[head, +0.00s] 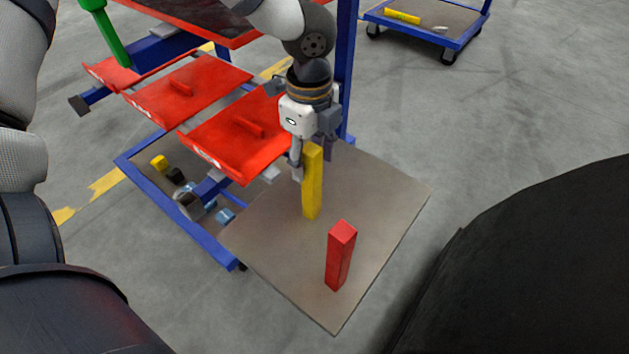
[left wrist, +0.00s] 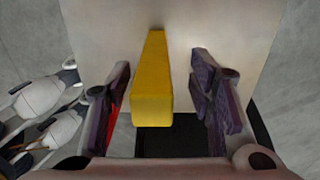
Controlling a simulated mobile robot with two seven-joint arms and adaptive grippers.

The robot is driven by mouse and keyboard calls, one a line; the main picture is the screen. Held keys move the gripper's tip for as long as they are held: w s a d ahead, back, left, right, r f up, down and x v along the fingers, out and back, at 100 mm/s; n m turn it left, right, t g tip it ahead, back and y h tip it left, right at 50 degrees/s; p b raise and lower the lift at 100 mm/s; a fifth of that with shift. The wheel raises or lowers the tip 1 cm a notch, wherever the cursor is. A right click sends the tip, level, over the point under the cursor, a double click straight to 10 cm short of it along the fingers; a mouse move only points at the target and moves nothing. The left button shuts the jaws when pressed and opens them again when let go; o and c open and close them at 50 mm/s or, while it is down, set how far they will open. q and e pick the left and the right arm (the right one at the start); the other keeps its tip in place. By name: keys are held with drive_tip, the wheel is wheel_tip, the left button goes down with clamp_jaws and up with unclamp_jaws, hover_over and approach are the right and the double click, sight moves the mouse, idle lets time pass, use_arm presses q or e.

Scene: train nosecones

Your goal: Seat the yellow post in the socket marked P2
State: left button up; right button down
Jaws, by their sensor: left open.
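The yellow post (head: 312,190) stands upright on a grey-brown board (head: 270,240). My left gripper (head: 311,162) is at the top of the post with a finger on each side. In the left wrist view the yellow post (left wrist: 153,90) lies between the two open fingers (left wrist: 163,100). A gap shows on both sides of it, wider on the right, so the fingers are not closed on it. I see no readable P2 mark or clear socket in either view. My right gripper is not in view.
A red post (head: 340,258) stands upright on the same board, nearer to me. Red trays (head: 188,88) sit on a blue rack behind and left. A green post (head: 112,40) rises at the far left. A blue cart (head: 440,20) stands at the back right.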

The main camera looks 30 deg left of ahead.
sight(311, 176)
use_arm(q)
drive_tip(key=f, duration=0.3)
drive_tip(key=shift+s+d+f, duration=0.25)
drive_tip(key=shift+s+d, duration=0.05)
drive_tip(key=shift+s, duration=0.1)
drive_tip(key=shift+f, duration=0.3)
drive_tip(key=shift+w, duration=0.1)
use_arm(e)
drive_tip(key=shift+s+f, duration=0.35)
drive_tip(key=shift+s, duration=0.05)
use_arm(q)
clamp_jaws()
drive_tip(key=shift+r, duration=0.2)
